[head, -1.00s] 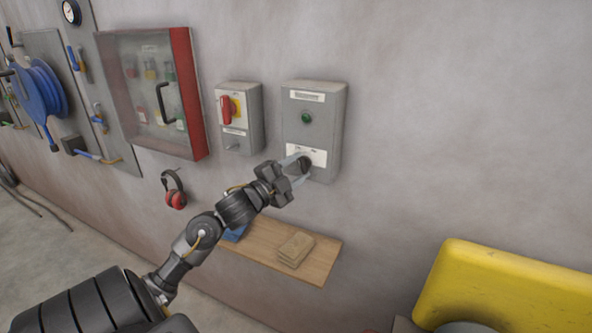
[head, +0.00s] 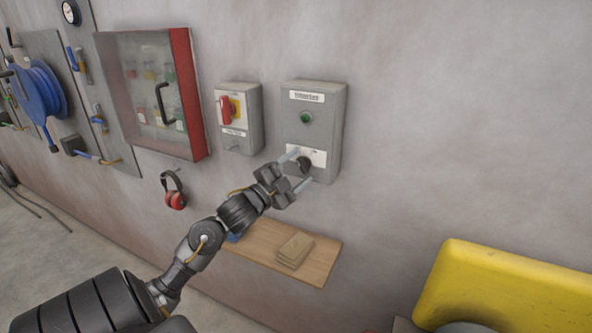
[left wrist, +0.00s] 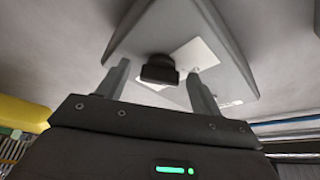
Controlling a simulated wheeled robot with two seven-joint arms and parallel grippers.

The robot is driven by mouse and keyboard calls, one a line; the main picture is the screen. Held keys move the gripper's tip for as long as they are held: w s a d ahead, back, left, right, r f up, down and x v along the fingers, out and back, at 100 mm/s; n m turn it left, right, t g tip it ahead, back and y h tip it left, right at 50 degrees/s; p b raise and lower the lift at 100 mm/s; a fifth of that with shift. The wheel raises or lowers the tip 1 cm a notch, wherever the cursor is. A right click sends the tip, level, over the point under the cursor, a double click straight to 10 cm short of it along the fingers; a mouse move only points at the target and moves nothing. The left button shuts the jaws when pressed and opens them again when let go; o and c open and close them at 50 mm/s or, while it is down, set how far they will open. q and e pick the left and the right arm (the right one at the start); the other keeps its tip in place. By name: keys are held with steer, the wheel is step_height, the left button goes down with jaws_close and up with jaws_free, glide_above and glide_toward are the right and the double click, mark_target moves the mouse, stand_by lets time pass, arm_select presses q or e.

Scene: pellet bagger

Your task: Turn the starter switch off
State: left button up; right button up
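The starter box is a grey wall box (head: 325,120) with a title label, a green button or lamp (head: 306,118) and a white plate near its bottom. On that plate is a black rotary switch (head: 304,164), partly hidden by my fingers in the head view. My left gripper (head: 299,169) is open in front of the switch, one finger to each side. In the left wrist view the switch (left wrist: 159,69) stands between the two separated fingers (left wrist: 158,90), with a gap at each side. Its exact pointing direction is unclear. My right gripper is not in view.
A smaller grey box (head: 239,118) with a red rotary handle (head: 226,109) is left of the starter box. A wooden shelf (head: 265,245) with a tan stack juts out below. Red ear defenders (head: 175,191) hang at left. Bare wall lies to the right.

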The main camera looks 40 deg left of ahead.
arm_select(q)
steer(key=shift+s, duration=0.1)
steer(key=shift+s+f, duration=0.2)
steer(key=shift+s, duration=0.1)
steer(key=s+f+b, duration=0.1)
steer(key=s+b, duration=0.2)
steer(key=s, duration=0.7)
steer(key=shift+a+f, duration=0.2)
steer(key=shift+f, duration=0.15)
steer(key=shift+w+f, duration=0.1)
